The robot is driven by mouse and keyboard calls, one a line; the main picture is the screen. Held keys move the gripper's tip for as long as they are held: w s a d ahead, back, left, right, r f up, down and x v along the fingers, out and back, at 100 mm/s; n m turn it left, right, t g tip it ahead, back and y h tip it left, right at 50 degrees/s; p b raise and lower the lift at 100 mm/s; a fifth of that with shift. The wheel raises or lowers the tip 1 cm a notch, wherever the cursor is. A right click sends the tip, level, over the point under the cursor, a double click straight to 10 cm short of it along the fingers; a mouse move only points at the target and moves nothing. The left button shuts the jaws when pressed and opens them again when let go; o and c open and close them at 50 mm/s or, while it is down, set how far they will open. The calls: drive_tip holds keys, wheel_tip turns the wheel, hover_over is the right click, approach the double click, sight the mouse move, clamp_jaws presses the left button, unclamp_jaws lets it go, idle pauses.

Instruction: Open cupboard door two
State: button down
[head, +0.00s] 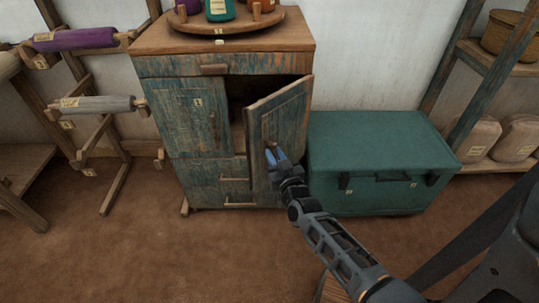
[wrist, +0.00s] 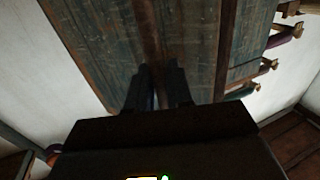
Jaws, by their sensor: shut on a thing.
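The wooden cupboard (head: 205,105) with worn blue-green paint stands against the wall. Its right-hand door (head: 279,125), which I take as door two, is swung partly outward and shows a dark gap into the inside. Its number is not visible. The left door (head: 190,116), labelled 1, is shut. My gripper (head: 272,153) is at the outer face of the open door, shut on its handle, which the fingers mostly hide. In the wrist view my fingers (wrist: 160,88) point at the worn blue-green wood of the cupboard front.
A green chest (head: 378,150) stands close to the right of the open door. A drawer (head: 215,66) above the doors is shut. A round tray (head: 222,24) with bottles sits on top. Racks with yarn rolls (head: 97,104) stand at left. The floor in front is clear.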

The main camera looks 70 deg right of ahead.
drive_tip(key=s+d+n+t+y+b, duration=0.2)
drive_tip(key=s+n+t+y+b, duration=0.2)
drive_tip(key=s, duration=0.8)
drive_tip(key=shift+s+n+y+b, duration=0.15)
drive_tip(key=shift+n+y+b, duration=0.15)
drive_tip(key=shift+y+b, duration=0.5)
drive_tip(key=c, duration=1.2)
unclamp_jaws()
drive_tip(key=shift+p+v, duration=0.4)
drive_tip(key=shift+v, duration=3.5)
drive_tip(key=shift+a+f, duration=0.1)
